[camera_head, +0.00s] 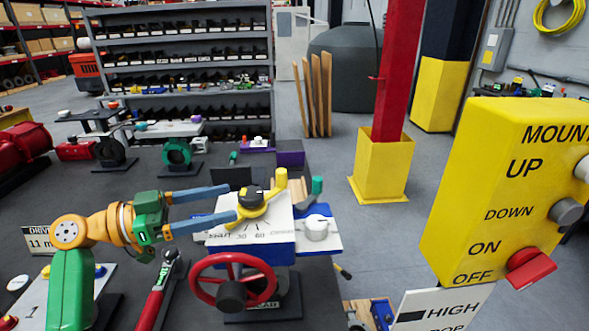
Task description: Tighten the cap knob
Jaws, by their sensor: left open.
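I cannot tell which of these is the cap knob. My left gripper (232,202) comes in from the left with its two blue fingers apart, just left of the black knob. The tips are near the knob and the lever's lower end; contact is unclear. My right gripper is not seen.
A yellow control box (510,190) with buttons stands at the right. Small valves (176,155) stand behind.

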